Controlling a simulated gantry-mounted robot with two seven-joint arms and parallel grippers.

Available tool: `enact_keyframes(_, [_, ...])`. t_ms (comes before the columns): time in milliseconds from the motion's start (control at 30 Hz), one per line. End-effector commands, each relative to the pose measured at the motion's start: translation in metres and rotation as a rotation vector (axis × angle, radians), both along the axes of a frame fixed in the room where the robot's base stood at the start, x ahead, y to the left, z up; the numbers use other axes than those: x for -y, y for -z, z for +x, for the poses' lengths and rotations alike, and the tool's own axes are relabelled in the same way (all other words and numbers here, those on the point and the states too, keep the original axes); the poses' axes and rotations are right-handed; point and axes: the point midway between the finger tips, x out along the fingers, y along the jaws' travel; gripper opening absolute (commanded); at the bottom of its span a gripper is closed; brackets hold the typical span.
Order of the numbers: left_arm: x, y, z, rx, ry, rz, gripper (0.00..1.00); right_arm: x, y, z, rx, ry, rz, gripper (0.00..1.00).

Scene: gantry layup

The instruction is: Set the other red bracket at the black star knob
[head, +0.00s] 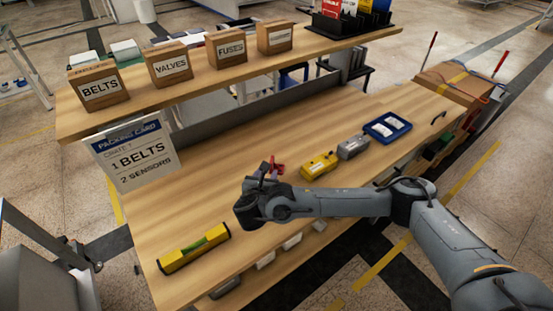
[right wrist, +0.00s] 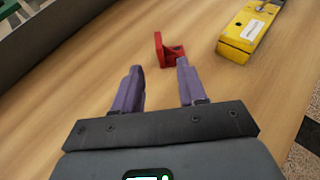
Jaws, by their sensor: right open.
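A red bracket (head: 277,168) lies on the wooden bench near its middle. It also shows in the right wrist view (right wrist: 167,52), where it has an upright plate and a flat foot. My right gripper (head: 263,172) is low over the bench, beside the bracket in the head view. In the right wrist view its purple fingers (right wrist: 158,68) are apart with nothing between them. The bracket lies just past the fingertips, nearer the right finger; I cannot tell whether they touch. I see no second red bracket and cannot make out a black star knob. My left gripper is out of view.
A yellow device (head: 319,165), a grey device (head: 353,147) and a blue tray (head: 387,127) stand right of the bracket. A yellow level (head: 193,250) lies at front left. A shelf with labelled boxes (head: 171,65) and a packing card (head: 135,153) border the back.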

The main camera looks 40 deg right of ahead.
Motion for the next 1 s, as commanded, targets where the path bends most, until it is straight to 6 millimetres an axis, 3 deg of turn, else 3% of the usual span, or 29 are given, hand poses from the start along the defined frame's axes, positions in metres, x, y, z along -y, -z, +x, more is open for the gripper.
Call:
enact_keyframes(233, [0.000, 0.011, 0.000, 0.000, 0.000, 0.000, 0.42, 0.024, 0.014, 0.021, 0.002, 0.003, 0.001, 0.41])
enact_keyframes(1000, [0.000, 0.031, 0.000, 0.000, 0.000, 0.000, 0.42, 0.067, 0.037, 0.061, 0.001, 0.002, 0.001, 0.41])
